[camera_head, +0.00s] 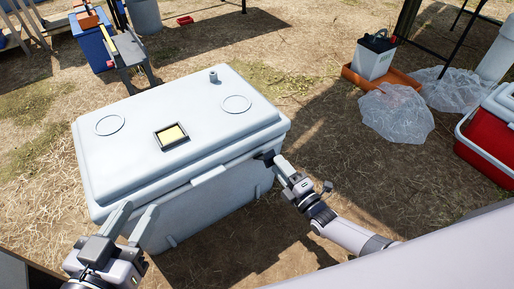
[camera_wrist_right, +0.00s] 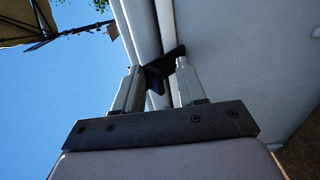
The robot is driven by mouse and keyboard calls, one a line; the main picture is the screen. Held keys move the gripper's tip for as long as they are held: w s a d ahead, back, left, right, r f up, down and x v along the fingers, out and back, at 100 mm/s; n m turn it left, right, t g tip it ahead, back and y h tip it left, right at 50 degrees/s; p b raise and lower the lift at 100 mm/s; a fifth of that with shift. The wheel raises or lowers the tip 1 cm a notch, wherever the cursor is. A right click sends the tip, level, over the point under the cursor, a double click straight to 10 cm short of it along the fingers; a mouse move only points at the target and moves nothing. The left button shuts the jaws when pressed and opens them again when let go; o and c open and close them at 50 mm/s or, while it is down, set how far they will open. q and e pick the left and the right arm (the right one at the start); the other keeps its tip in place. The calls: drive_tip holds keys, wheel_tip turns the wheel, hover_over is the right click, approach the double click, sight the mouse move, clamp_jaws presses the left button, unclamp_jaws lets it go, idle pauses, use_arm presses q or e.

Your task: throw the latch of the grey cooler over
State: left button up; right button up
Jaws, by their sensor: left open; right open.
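The grey cooler (camera_head: 185,140) stands on the ground with its lid down. Its dark latch (camera_head: 264,156) is at the right end of the front side, at the lid seam. My right gripper (camera_head: 276,163) is at this latch. In the right wrist view, the dark latch (camera_wrist_right: 158,74) sits between the spread fingers of my right gripper (camera_wrist_right: 157,80); I cannot tell whether either finger touches it. My left gripper (camera_head: 138,208) is open and empty in front of the cooler's left front part.
A yellow-faced square panel (camera_head: 171,135) is on the lid. A battery-like box (camera_head: 374,57) in an orange tray, clear plastic bags (camera_head: 396,110) and a red cooler (camera_head: 488,145) are at the right. Straw-covered ground lies between.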

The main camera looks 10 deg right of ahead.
clamp_jaws()
drive_tip(key=shift+f+t, duration=0.3)
drive_tip(key=shift+f, duration=0.15)
idle(0.4)
